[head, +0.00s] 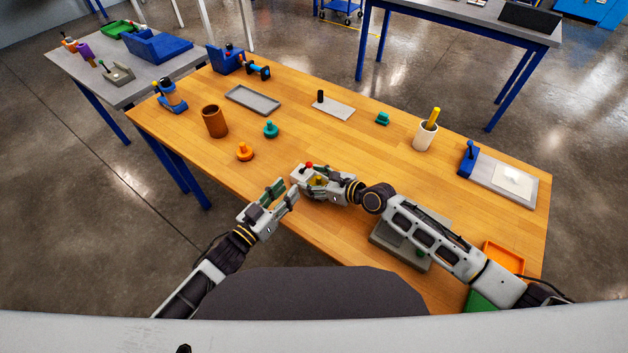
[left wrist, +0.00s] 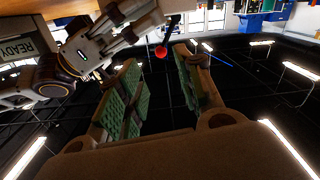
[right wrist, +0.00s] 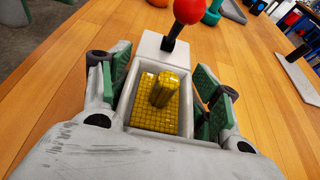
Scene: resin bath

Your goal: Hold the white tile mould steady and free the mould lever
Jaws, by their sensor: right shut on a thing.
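The white tile mould (right wrist: 187,108) is an open box with a gridded yellow piece (right wrist: 163,92) inside, which has a raised yellow grip. The mould lever (right wrist: 174,37), a dark rod with a red ball (right wrist: 188,11), stands at its far end. My right gripper (head: 312,180) is shut on the mould, with a green-padded finger at each side. In the head view it is at the table's front edge. My left gripper (head: 279,198) is open and empty, just left of the mould. In the left wrist view the red ball (left wrist: 161,51) shows between and beyond its fingers.
An orange knobbed piece (head: 245,153), a teal one (head: 271,130) and a brown cup (head: 214,122) stand beyond the left gripper. A white cup (head: 425,136) with a yellow stick is farther right. A grey tray (head: 253,100) lies at the back. Table centre is clear.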

